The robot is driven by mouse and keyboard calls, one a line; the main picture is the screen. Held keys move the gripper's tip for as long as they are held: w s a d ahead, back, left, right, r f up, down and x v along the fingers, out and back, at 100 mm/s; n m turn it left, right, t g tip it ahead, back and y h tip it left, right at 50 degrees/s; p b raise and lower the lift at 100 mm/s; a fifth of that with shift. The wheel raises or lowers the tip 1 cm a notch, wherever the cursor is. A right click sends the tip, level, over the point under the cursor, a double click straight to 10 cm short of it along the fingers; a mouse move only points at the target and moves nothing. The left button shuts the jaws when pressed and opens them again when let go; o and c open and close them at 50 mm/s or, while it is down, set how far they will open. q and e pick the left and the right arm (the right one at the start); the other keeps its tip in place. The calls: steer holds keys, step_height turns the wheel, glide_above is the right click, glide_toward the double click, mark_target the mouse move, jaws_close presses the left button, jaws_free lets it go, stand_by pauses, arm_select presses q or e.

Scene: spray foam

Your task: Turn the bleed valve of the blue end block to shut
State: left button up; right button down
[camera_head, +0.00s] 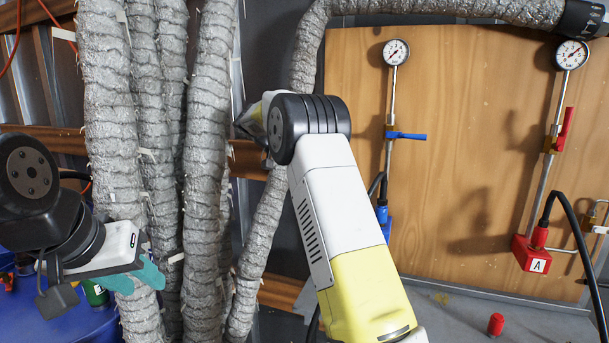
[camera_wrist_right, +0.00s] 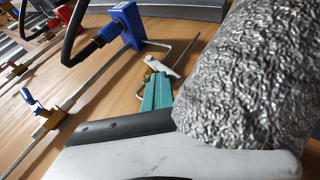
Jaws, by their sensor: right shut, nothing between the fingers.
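The blue end block (camera_wrist_right: 128,25) shows at the top of the right wrist view. In the head view only a blue sliver of it (camera_head: 386,226) shows beside my right arm. Its bleed valve (camera_wrist_right: 160,67), with a pale lever and brass body, is on a thin bent pipe beside the block. My right gripper (camera_wrist_right: 158,82) has its teal fingers shut and empty, with the tips right by the lever; I cannot tell if they touch. My right arm hides this gripper and the valve in the head view. My left gripper (camera_head: 150,276) is at the lower left, away from the block; its opening is unclear.
Grey wrapped hoses (camera_head: 205,120) hang left of my right arm, and one bulks close on the right of the wrist view (camera_wrist_right: 250,75). A blue-handled valve (camera_head: 405,136) and gauge (camera_head: 396,52) are above the block. A red block marked A (camera_head: 530,254) stands at right.

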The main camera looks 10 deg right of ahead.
steer(key=shift+w+a+f+n+g+h, duration=0.2)
steer(key=shift+a+f+h, duration=0.1)
steer(key=shift+f+h, duration=0.25)
steer(key=shift+w+a+f+n+g+h, duration=0.1)
steer(key=shift+w+a+f+g+h, duration=0.15)
steer(key=shift+f+h, duration=0.3)
steer(key=shift+a+f, duration=0.1)
steer(key=shift+f, duration=0.2)
steer(key=shift+s, duration=0.15)
